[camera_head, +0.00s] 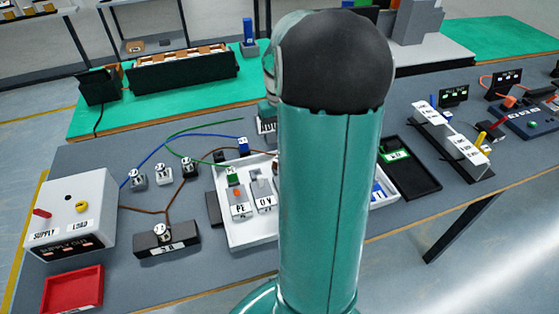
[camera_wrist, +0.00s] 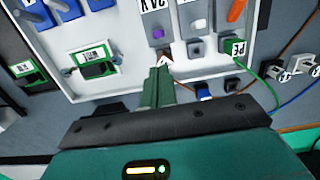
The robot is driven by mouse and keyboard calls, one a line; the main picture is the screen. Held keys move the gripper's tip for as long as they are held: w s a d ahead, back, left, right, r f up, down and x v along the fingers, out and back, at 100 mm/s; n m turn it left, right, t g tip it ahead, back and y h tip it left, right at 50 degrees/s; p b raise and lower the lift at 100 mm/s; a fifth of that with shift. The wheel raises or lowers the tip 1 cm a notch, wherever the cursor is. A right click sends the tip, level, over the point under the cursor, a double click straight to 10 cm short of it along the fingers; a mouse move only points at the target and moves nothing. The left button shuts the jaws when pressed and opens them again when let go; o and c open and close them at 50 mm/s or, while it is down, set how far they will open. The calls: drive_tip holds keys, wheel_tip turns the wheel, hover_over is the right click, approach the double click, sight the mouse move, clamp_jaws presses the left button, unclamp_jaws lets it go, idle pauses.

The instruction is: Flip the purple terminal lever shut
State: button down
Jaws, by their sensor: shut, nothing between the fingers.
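The purple lever (camera_wrist: 158,33) shows as a small purple patch on a grey terminal in the wrist view, below a white label that is upside down there. I cannot tell its angle. My gripper (camera_wrist: 160,75) is shut and empty. Its green fingers point at the tray's edge, just short of the purple lever's terminal, with a brown wire end by the tips. I cannot tell whether they touch anything. In the head view my arm hides the gripper and the purple lever.
A white tray (camera_head: 241,240) holds the terminals. Beside the purple one are a white-lever terminal (camera_wrist: 196,22) and an orange lever (camera_wrist: 237,11). A green PE block (camera_wrist: 232,47) has a green wire. A supply box (camera_head: 75,215) and red tray (camera_head: 72,289) stand at left.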

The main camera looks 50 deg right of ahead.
drive_tip(key=shift+s+f, duration=0.1)
drive_tip(key=f, duration=1)
drive_tip(key=shift+s+a, duration=0.25)
drive_tip(key=shift+s, duration=0.1)
drive_tip(key=shift+r, duration=0.1)
